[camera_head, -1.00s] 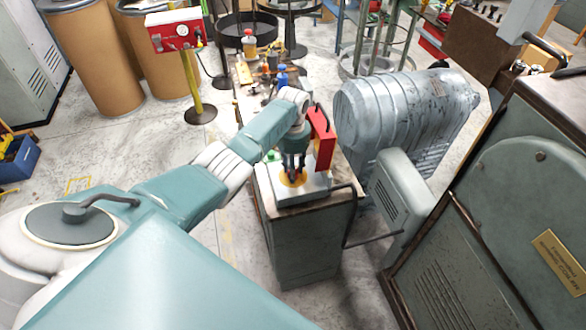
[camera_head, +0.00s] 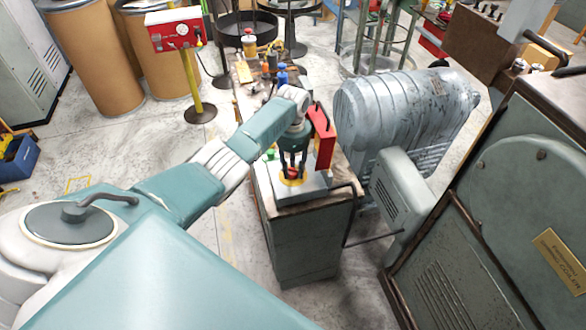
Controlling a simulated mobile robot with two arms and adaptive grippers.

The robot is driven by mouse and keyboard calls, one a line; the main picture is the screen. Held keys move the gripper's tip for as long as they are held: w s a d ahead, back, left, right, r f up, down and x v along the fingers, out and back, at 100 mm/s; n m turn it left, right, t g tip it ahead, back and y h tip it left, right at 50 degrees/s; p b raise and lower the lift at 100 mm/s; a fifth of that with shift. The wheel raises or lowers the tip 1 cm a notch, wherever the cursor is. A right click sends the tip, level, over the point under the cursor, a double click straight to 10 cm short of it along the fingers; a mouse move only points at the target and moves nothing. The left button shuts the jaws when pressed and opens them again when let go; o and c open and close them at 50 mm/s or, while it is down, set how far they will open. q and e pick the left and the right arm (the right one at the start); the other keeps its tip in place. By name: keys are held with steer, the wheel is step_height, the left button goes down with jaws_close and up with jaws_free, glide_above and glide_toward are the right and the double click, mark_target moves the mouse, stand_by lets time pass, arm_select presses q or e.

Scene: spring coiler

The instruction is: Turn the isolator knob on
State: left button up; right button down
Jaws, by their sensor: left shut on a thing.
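The isolator knob (camera_head: 292,173) is red and sits on a yellow round plate (camera_head: 292,181) on top of a light grey box (camera_head: 310,190). The box stands on a dark grey-green cabinet (camera_head: 305,240). My left gripper (camera_head: 292,170) points down from above, its dark fingers shut on the knob. The fingers hide much of the knob, so its exact angle cannot be told. A green button (camera_head: 270,154) shows on the box to the left of the gripper. My right gripper is not in view.
A red upright panel (camera_head: 323,137) stands close to the right of my left gripper. A large ribbed grey motor (camera_head: 400,110) is behind it to the right. Bottles and tools lie on the bench behind (camera_head: 243,104).

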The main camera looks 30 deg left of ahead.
arm_select(q)
steer(key=shift+m, duration=0.9)
steer(key=o, duration=1.2)
steer(key=shift+c, duration=0.2)
